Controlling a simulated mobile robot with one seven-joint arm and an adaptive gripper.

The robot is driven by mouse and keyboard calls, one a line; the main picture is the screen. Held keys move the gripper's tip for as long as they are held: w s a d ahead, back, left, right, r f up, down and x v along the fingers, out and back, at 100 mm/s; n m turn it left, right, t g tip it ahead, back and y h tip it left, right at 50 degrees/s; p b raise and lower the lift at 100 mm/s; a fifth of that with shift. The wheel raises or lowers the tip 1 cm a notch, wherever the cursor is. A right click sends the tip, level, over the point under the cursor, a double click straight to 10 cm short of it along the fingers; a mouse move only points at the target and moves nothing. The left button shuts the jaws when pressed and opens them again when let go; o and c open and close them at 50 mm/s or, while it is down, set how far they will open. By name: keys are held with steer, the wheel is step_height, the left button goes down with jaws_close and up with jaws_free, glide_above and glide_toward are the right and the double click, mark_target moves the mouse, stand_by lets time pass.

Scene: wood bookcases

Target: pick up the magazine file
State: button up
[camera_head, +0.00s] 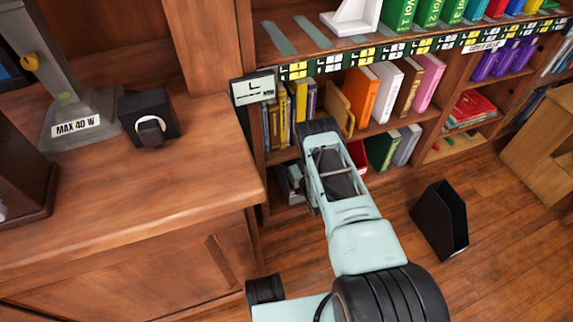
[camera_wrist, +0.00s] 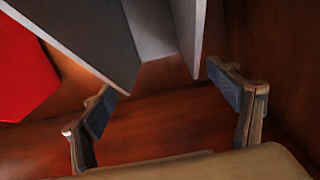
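A grey, open-sided holder with thin walls, which looks like a magazine file (camera_wrist: 90,40), fills the upper middle of the wrist view. My gripper (camera_wrist: 163,98) is open, with one finger on each side of the holder's lower end. No grip on it shows, and I cannot tell whether a finger touches it. In the head view my arm reaches into the bookcase's lower shelf and hides most of this spot. A black magazine file (camera_head: 440,220) stands on the floor to the right of my arm, apart from it.
A red thing (camera_wrist: 22,70) is left of the grey holder. Wooden walls enclose my gripper closely. Books (camera_head: 362,96) fill the shelf above. A wooden cabinet (camera_head: 130,200) with a black box (camera_head: 150,118) on top is at left. The wooden floor (camera_head: 500,255) at right is mostly clear.

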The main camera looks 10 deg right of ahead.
steer(key=c, duration=1.8)
steer(key=shift+c, duration=0.5)
steer(key=shift+r, duration=0.25)
